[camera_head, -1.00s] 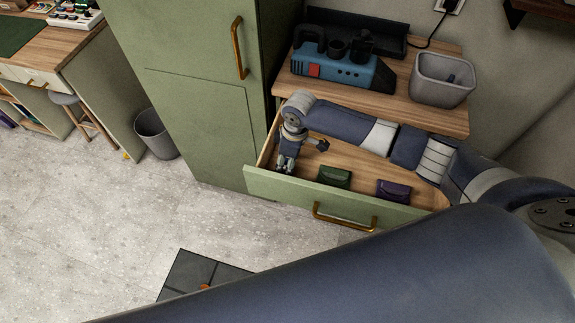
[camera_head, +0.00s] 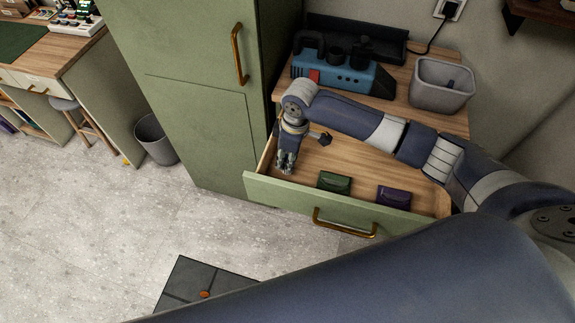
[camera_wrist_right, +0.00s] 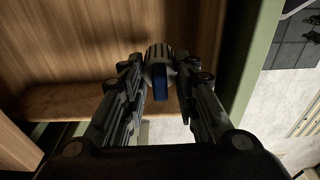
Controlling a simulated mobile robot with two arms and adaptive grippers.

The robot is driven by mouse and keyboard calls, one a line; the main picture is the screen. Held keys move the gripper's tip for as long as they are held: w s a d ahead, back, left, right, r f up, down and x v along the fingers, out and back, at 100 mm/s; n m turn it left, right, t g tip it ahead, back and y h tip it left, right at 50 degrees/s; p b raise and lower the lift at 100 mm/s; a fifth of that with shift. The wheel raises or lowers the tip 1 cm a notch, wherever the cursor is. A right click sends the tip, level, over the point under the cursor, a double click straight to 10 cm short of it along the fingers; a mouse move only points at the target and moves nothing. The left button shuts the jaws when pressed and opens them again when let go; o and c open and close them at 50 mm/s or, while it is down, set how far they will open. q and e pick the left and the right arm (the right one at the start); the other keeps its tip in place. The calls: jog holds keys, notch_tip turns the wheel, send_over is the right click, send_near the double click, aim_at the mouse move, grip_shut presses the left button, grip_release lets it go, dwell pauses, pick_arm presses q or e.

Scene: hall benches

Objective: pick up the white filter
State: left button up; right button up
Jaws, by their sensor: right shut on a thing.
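The white filter (camera_wrist_right: 158,52) shows in the right wrist view as a pale ribbed round piece with a dark blue part below it. It sits between the fingertips of my right gripper (camera_wrist_right: 158,68), which is shut on it. In the head view my right gripper (camera_head: 287,160) points down into the left end of the open drawer (camera_head: 345,165). The filter cannot be made out there, hidden by the fingers. My left gripper is not in view.
A green pouch (camera_head: 334,182) and a purple pouch (camera_head: 394,197) lie in the drawer near its front. A blue machine (camera_head: 340,77) and a grey bin (camera_head: 442,85) stand on the top above. A tall green cabinet (camera_head: 195,100) stands close left of the drawer.

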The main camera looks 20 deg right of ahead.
aim_at(287, 156)
notch_tip(287, 156, up, 5)
jog(key=shift+r, duration=0.2)
notch_tip(287, 156, up, 5)
jog(key=p, duration=0.6)
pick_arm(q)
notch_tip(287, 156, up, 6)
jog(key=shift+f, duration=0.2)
pick_arm(e)
jog(key=shift+f, duration=0.15)
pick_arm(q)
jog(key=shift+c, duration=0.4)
